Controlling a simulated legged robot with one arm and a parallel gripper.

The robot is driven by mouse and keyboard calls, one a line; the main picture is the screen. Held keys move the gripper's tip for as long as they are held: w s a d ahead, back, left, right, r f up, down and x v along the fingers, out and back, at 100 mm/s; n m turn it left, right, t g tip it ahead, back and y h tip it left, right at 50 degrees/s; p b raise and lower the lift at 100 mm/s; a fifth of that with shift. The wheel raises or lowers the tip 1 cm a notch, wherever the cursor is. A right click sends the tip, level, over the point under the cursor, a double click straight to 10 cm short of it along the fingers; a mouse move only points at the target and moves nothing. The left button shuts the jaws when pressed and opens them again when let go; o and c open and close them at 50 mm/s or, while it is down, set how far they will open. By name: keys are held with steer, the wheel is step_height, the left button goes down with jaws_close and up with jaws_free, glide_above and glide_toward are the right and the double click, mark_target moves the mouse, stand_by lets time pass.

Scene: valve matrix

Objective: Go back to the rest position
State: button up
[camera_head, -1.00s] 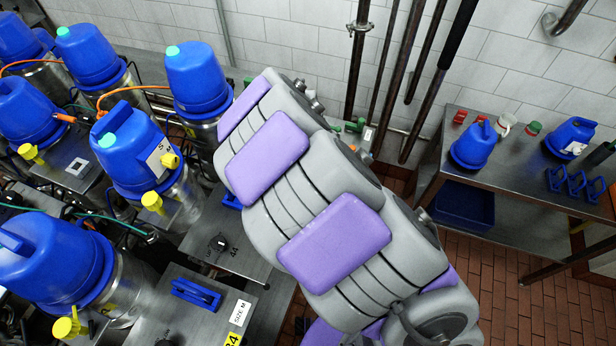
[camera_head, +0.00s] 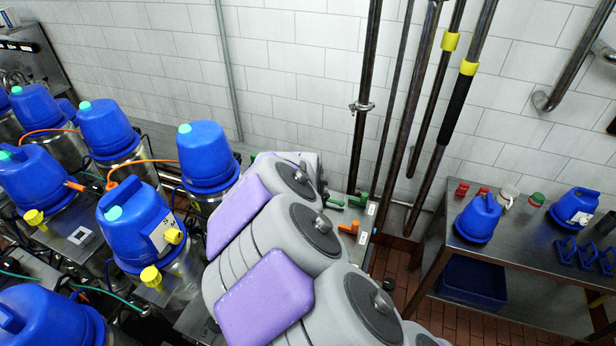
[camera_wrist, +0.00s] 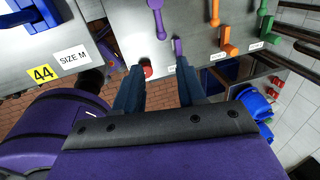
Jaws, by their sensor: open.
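My gripper (camera_wrist: 158,78) shows in the wrist view with its two dark blue fingers apart and nothing held between them. Beyond the fingertips are a metal panel edge and brick floor. A small red part (camera_wrist: 147,70) shows in the gap, and I cannot tell its distance. In the head view my grey and purple arm reaches up through the lower middle, and the gripper is hidden behind it.
Blue-capped metal canisters (camera_head: 207,157) crowd the left. Orange (camera_wrist: 224,40) and green (camera_wrist: 264,27) handles hang from the panel. A steel table (camera_head: 520,265) with blue items stands right. Vertical pipes (camera_head: 366,100) run along the tiled wall (camera_head: 290,60).

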steer(key=s+d+n+g+b, duration=0.2)
steer(key=s+d+n+b, duration=0.55)
steer(key=s+d, duration=0.3)
steer(key=s+d+f+n+b, duration=0.1)
steer(key=s+n+b, duration=0.1)
steer(key=s+n, duration=0.3)
steer(key=s+d+f+n+g+b, duration=0.1)
steer(key=s+n, duration=0.3)
steer(key=s, duration=0.4)
steer(key=s+d+f+n+b, duration=0.2)
steer(key=s+f+n+b, duration=0.1)
steer(key=s+n+b, duration=0.1)
steer(key=shift+s+n+g+y, duration=0.4)
steer(key=shift+s+n, duration=0.45)
steer(key=shift+s, duration=0.3)
steer(key=shift+d, duration=0.1)
stand_by(0.9)
